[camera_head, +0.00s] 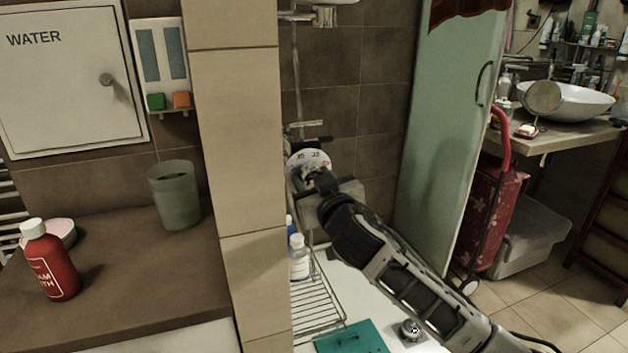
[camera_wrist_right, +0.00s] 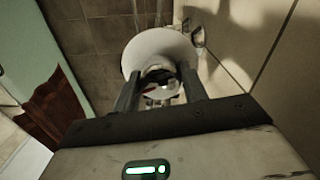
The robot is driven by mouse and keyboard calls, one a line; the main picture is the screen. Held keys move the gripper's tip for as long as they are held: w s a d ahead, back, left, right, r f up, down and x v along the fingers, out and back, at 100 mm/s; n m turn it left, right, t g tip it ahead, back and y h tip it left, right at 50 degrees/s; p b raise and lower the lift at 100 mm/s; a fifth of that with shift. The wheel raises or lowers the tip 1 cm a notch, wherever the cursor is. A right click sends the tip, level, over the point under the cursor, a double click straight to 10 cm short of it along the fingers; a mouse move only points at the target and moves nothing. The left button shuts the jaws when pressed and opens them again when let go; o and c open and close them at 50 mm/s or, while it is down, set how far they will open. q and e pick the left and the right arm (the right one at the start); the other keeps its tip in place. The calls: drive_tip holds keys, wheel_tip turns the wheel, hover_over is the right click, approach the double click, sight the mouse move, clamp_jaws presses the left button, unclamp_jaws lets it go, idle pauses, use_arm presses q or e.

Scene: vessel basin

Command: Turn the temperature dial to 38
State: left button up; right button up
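My left gripper is not in view. The dial's pointer cannot be made out.
A tiled pillar (camera_head: 237,130) stands just left of the dial. Below are a wire rack (camera_head: 318,312) with bottles and a teal item (camera_head: 352,338). A glass shower panel (camera_head: 450,120) stands to the right. A cup (camera_head: 174,196) and red bottle (camera_head: 50,265) stand on the left counter.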

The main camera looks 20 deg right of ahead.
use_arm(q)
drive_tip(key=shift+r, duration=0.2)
use_arm(e)
drive_tip(key=shift+n, duration=0.3)
drive_tip(key=shift+r+n+p, duration=0.1)
drive_tip(key=shift+n+p, duration=0.75)
drive_tip(key=shift+n, duration=0.05)
drive_tip(key=shift+n+p, duration=0.7)
drive_tip(key=shift+n, duration=0.5)
drive_tip(key=n+p, duration=0.1)
drive_tip(key=n, duration=0.2)
drive_tip(key=shift+p, duration=0.3)
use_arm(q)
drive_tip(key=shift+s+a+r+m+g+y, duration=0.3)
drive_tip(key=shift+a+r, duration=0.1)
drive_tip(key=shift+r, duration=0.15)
use_arm(e)
drive_tip(key=shift+n, duration=0.5)
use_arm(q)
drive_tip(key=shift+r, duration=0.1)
use_arm(e)
drive_tip(key=o, duration=1)
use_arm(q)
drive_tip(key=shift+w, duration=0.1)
use_arm(e)
drive_tip(key=shift+s, duration=0.15)
